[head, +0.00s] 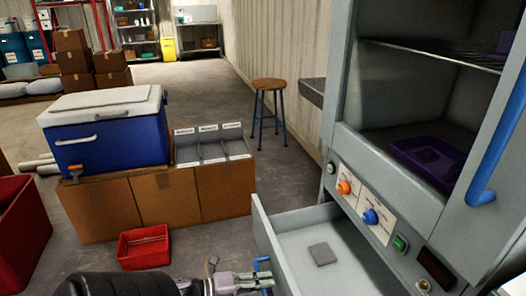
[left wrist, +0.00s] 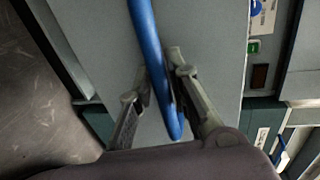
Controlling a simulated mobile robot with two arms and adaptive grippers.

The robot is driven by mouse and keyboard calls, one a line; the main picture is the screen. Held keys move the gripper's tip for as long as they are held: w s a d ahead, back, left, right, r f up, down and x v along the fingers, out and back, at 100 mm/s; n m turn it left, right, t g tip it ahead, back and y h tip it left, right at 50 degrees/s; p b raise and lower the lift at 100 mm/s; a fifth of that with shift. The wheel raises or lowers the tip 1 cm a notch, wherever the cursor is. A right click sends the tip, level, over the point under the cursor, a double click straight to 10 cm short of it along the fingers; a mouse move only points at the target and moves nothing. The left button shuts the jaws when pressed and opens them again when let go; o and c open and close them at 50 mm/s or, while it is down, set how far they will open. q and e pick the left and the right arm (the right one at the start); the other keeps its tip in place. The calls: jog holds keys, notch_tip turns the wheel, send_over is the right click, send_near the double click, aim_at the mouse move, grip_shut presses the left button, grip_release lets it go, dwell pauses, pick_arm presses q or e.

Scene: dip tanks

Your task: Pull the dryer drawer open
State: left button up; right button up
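The dryer (head: 338,110) is a grey cabinet at the right of the head view. Its drawer (head: 263,232) stands pulled out at the bottom, with a small grey square (head: 322,254) on its floor. My left gripper (head: 262,278) is at the drawer's outer face, on its blue handle (head: 262,262). In the left wrist view the blue handle (left wrist: 150,50) runs between the two fingers of the left gripper (left wrist: 157,82), which appear closed against it from both sides. My right gripper is not in view.
The dryer's upper compartment is open, with a purple tray (head: 428,160) inside and a blue door handle (head: 497,150) at right. A red bin (head: 145,262), cardboard boxes (head: 165,195), a blue cooler (head: 108,140) and a stool (head: 270,88) stand to the left. Floor shows between them and the drawer.

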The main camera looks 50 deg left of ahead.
pick_arm(q)
jog(key=o, duration=0.3)
jog(key=v, duration=1.2)
dwell(0.4)
